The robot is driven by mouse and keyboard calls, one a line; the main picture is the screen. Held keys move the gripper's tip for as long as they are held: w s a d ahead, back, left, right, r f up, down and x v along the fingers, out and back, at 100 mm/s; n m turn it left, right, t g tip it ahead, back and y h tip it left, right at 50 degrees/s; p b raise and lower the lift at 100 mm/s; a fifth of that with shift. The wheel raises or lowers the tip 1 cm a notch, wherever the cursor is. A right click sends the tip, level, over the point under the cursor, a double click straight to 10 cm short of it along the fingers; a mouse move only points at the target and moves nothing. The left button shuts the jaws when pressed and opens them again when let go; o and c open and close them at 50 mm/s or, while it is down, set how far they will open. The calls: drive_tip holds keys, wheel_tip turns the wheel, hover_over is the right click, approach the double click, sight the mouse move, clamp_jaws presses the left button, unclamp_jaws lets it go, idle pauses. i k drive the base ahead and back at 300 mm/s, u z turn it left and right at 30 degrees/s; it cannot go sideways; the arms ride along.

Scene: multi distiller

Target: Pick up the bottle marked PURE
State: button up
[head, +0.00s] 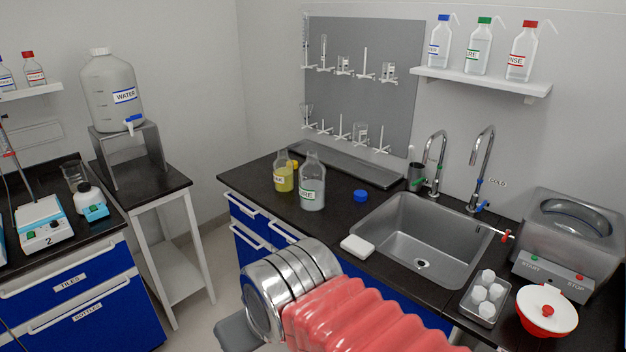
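A clear bottle (312,183) with a pale content stands upright on the black counter left of the sink. Its green-lettered label shows "URE", with the first letter cut off from view. A second bottle (284,173) with yellow liquid stands just behind it to the left; its label is partly hidden. A yellow cap shows between the two. My arm, with red bellows and a silver metal section, crosses the lower middle in front of the counter, below the bottles and apart from them.
The steel sink (398,242) lies right of the bottles. A blue cap (361,196) and a white block (357,246) lie on the counter (248,181). A wall shelf (480,80) holds three wash bottles. A glassware rack (362,60) hangs behind the counter.

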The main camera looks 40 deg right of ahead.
sight(312, 173)
drive_tip(key=z, duration=0.2)
drive_tip(key=i, duration=1.2)
drive_tip(key=z, duration=0.15)
